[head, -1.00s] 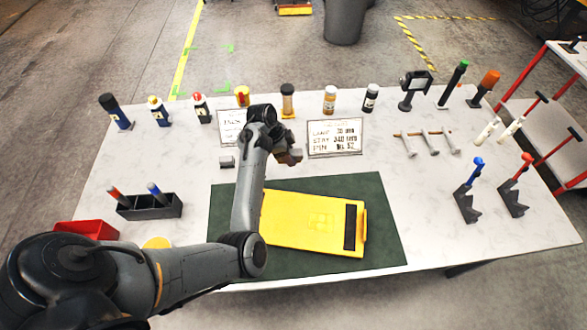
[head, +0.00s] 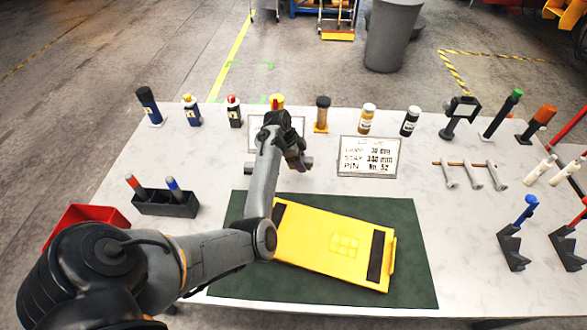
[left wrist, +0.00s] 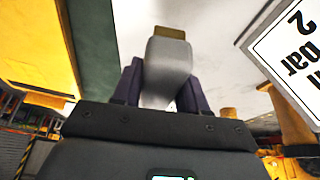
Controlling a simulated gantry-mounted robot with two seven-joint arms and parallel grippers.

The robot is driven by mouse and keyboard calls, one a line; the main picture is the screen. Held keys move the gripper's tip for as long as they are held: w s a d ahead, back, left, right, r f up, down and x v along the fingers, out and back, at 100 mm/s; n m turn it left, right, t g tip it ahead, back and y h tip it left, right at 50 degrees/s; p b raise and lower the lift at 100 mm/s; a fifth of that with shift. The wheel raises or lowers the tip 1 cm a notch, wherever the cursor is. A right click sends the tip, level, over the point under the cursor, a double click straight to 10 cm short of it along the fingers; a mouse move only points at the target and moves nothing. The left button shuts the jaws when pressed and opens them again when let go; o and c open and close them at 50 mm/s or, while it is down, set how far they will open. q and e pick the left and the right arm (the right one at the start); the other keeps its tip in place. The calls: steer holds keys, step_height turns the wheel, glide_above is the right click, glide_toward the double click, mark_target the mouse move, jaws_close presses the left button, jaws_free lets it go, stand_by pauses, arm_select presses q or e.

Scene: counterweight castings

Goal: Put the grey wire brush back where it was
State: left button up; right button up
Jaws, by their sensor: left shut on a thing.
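In the left wrist view my left gripper (left wrist: 163,88) is shut on a pale grey piece with a tan end, which I take to be the grey wire brush (left wrist: 168,60). In the head view my left gripper (head: 298,160) is over the table behind the green mat, left of the right-hand sign; the brush is too small to make out there. A low grey bar-like piece (head: 279,167) shows beside the gripper, partly hidden by my arm. I cannot tell whether the brush touches anything. My right gripper is not in view.
A yellow case (head: 335,243) lies on the green mat (head: 410,275). A white sign (head: 367,157) stands right of the gripper; another (head: 256,130) is partly behind my arm. Bottles line the back edge. A black holder (head: 165,205) with two tools and a red bin (head: 75,222) are at left.

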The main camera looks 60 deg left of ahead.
mark_target(297, 174)
arm_select(q)
steer(key=a+f, duration=0.1)
steer(key=s+a+f, duration=0.1)
steer(key=a, duration=0.1)
steer(key=shift+f+b, duration=0.35)
steer(key=shift+f, duration=1.65)
steer(key=shift+f, duration=0.15)
steer(key=o, duration=1)
